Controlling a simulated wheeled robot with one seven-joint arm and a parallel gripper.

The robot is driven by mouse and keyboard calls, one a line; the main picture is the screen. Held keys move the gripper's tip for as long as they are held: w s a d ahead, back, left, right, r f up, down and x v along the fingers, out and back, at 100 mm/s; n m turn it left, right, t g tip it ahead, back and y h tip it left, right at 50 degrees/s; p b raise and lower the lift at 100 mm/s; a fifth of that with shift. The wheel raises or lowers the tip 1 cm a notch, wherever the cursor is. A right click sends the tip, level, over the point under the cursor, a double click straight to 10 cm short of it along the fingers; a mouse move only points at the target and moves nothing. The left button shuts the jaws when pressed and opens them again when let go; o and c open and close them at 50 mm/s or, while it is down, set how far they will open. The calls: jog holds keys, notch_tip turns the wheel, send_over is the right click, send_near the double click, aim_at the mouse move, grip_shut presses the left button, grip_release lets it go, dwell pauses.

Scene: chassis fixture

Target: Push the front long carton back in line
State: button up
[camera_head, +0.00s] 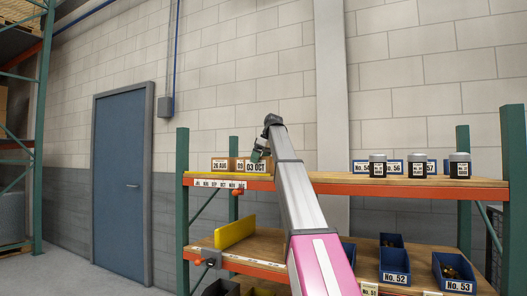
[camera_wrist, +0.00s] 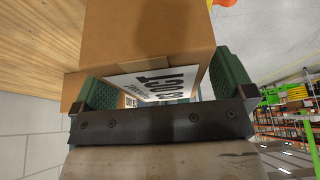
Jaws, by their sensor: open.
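The long brown carton marked 03 OCT (camera_head: 257,166) is at the right end of a short row on the upper shelf. Its label end stands out nearer than its neighbours. In the wrist view this carton (camera_wrist: 150,35) fills the top middle, its label facing my gripper. My gripper (camera_head: 260,152) is at the carton's label end, open and empty, with green fingers spread in the wrist view (camera_wrist: 155,85). Whether the fingers touch the carton cannot be told. The cartons marked 26 AUG (camera_head: 220,164) and 09 (camera_head: 240,164) stand to its left.
Dark jars (camera_head: 418,165) and blue bins (camera_head: 361,167) stand at the shelf's right. A yellow panel (camera_head: 234,232) and blue bins (camera_head: 394,262) are on the lower shelf. The upper shelf's middle looks clear.

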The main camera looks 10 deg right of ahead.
jog(key=shift+x, duration=0.8)
